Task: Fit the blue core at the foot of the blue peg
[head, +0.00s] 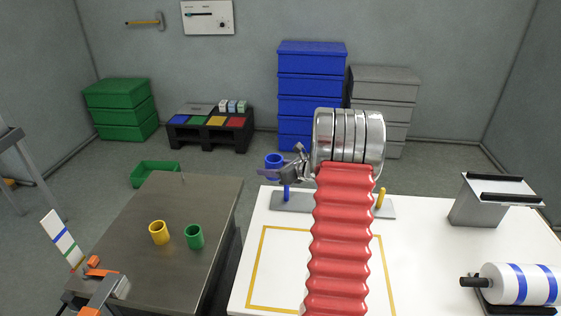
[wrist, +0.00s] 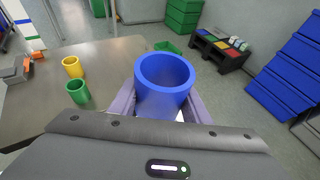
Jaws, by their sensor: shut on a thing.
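The blue core (wrist: 165,82) is a short hollow cylinder, held upright between the two fingers of my gripper (wrist: 158,105) in the wrist view. In the head view the blue core (head: 273,160) is at the tip of my gripper (head: 276,171), above the blue peg (head: 287,192). The blue peg stands upright on a grey base plate (head: 313,203) at the back of the white table. The core appears a little left of the peg and higher; whether it is right over the peg cannot be told. The peg is hidden in the wrist view.
A yellow peg (head: 381,197) stands on the same plate, right of my red arm. A yellow core (head: 159,232) and a green core (head: 194,236) stand on the dark metal table (head: 150,205). A striped roll (head: 520,284) and a grey stand (head: 485,205) are at right.

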